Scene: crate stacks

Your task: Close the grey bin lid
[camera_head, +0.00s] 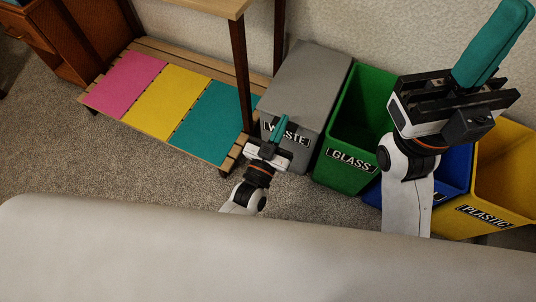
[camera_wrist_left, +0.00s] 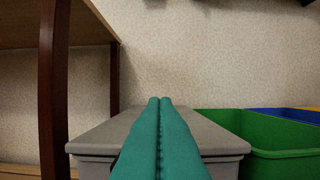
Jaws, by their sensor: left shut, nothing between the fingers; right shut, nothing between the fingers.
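The grey bin (camera_head: 302,94) marked WASTE stands against the wall, right of a wooden shelf. Its grey lid (camera_head: 313,70) lies flat across the top and looks shut; the lid also shows in the left wrist view (camera_wrist_left: 208,133). My left gripper (camera_head: 281,123) is shut and empty, in front of the bin near its label and front edge. In the left wrist view its teal fingers (camera_wrist_left: 160,105) are pressed together and hide the middle of the lid. My right gripper (camera_head: 500,35) is shut and empty, raised high at the right over the other bins.
Right of the grey bin stand an open green GLASS bin (camera_head: 347,155), a blue bin (camera_head: 456,168) and a yellow PLASTIC bin (camera_head: 510,165). The shelf's dark post (camera_head: 241,75) stands close to the grey bin's left side. Carpet (camera_head: 120,165) in front is clear.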

